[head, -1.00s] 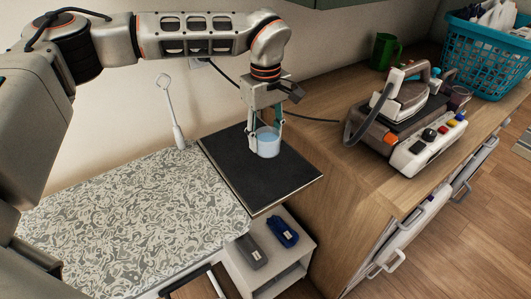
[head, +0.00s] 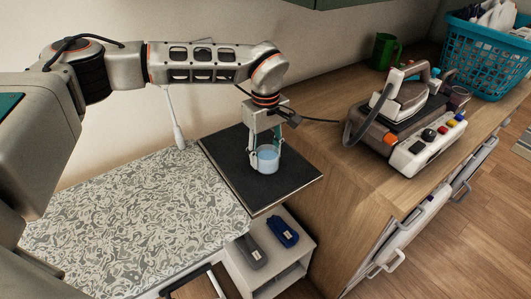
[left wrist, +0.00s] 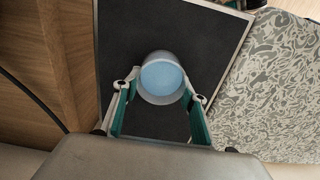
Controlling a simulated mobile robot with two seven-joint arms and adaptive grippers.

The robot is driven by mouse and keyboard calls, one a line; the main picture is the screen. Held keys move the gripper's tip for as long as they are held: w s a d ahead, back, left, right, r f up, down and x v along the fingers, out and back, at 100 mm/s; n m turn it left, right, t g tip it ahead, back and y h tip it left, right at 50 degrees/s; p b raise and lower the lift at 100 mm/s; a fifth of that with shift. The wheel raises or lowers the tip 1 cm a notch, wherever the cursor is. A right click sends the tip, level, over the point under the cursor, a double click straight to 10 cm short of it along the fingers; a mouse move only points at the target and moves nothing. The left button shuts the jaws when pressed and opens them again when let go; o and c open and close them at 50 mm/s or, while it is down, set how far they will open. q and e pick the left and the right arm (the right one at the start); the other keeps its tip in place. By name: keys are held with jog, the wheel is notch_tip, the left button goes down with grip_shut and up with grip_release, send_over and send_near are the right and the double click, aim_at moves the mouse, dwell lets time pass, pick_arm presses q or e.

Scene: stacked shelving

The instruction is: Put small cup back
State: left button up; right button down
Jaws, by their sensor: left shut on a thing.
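The small cup (head: 267,160) is a clear, light-blue cup, upright, at the black square panel (head: 228,160) beside the ironing board. My left gripper (head: 265,146) points down with its fingers on either side of the cup, shut on it. In the left wrist view the cup (left wrist: 161,78) sits between the two teal-padded fingertips (left wrist: 160,90), over the dark panel (left wrist: 125,35). I cannot tell whether the cup's base touches the panel. My right gripper is not in view.
A patterned ironing board (head: 130,220) lies left of the panel. A wooden counter (head: 330,130) on the right holds an iron on its station (head: 410,115), a green mug (head: 384,51) and a teal basket (head: 488,55). A white shelf (head: 275,265) below holds two small items.

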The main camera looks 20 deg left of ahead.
pick_arm(q)
jog(key=o, duration=1.3)
jog(key=shift+f, duration=0.1)
notch_tip(320, 180, up, 12)
jog(key=shift+r, duration=0.2)
jog(key=shift+s+f, duration=0.1)
